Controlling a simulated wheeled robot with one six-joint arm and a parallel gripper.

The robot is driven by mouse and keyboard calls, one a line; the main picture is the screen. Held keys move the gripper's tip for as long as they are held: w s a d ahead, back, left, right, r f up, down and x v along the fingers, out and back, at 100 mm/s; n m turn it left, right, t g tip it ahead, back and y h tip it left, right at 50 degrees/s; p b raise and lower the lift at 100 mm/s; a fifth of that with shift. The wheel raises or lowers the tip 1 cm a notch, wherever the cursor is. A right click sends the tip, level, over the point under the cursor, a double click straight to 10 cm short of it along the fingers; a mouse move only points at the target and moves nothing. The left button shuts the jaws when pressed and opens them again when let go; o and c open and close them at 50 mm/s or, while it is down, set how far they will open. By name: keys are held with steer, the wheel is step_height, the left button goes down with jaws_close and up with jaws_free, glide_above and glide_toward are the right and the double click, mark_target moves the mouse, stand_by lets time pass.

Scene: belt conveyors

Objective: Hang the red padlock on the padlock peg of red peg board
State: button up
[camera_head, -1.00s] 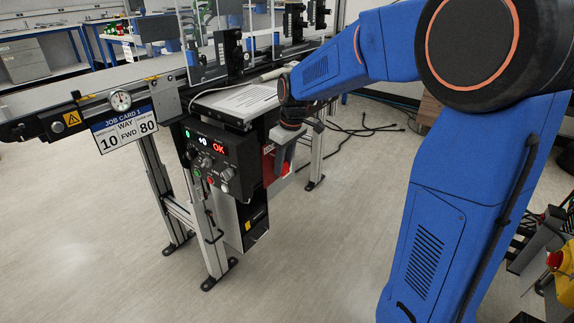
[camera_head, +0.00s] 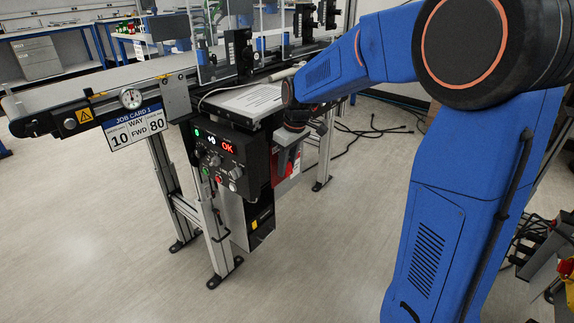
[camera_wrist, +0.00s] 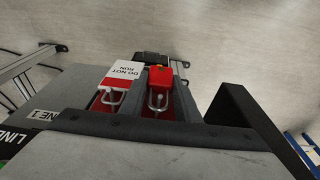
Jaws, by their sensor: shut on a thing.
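The red padlock (camera_wrist: 160,77) is between the two grey fingers of my gripper (camera_wrist: 159,85) in the wrist view, with its metal shackle on the palm side. My gripper is shut on it. In the head view my gripper (camera_head: 287,152) points down just right of the control box, in front of the red peg board (camera_head: 274,166). The board's red face (camera_wrist: 101,108) also shows around the fingers in the wrist view. My fingers hide much of it. I cannot tell whether the shackle touches a peg.
A white and red "DO NOT RUN" tag (camera_wrist: 122,75) with a wire loop is left of the padlock.

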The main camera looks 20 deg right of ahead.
steer(key=o, duration=1.1)
steer(key=shift+o, duration=0.2)
